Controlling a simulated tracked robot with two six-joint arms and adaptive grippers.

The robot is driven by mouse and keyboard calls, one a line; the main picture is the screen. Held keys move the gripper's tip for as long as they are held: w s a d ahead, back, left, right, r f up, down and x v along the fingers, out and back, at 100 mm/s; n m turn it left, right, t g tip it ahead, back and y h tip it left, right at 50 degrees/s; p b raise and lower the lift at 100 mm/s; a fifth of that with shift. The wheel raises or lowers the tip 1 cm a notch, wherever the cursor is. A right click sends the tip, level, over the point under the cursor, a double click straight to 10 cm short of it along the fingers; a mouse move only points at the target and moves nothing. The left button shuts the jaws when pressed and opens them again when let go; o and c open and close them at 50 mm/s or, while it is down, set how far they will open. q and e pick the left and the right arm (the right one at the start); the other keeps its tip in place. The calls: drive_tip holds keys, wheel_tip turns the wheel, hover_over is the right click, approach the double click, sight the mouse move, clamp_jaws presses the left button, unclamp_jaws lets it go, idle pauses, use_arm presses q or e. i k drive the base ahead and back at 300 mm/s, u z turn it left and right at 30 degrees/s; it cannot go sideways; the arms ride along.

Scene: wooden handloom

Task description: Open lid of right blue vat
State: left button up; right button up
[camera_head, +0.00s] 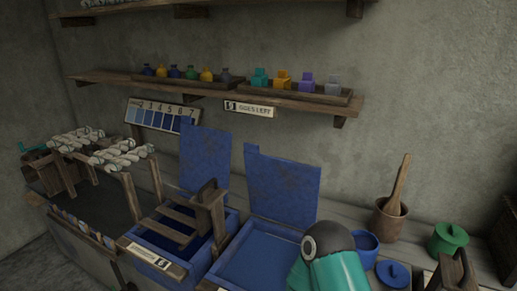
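The right blue vat (254,262) is at the bottom centre, with flat blue contents visible inside its rim. Its blue, worn lid (283,188) stands raised, close to upright, at the vat's back edge, so the vat is open. The left blue vat (157,257) is beside it, also with a raised blue lid (205,161). A teal and dark grey link of my arm covers the right vat's front right part. Neither gripper's fingers can be seen.
A wooden frame with handle (207,206) sits over the left vat. White skeins (122,155) hang on a rack at left. A mortar with pestle (390,215), a blue bowl (364,247) and a green lidded pot (447,238) stand at right. A shelf (200,90) is above.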

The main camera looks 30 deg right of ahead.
sight(283, 191)
drive_tip(key=i, duration=0.2)
drive_tip(key=z, duration=2.5)
drive_tip(key=k, duration=0.55)
drive_tip(key=u, duration=0.85)
drive_tip(key=k, duration=0.75)
drive_tip(key=u, duration=1)
drive_tip(key=i, duration=1.45)
drive_tip(key=z, duration=0.25)
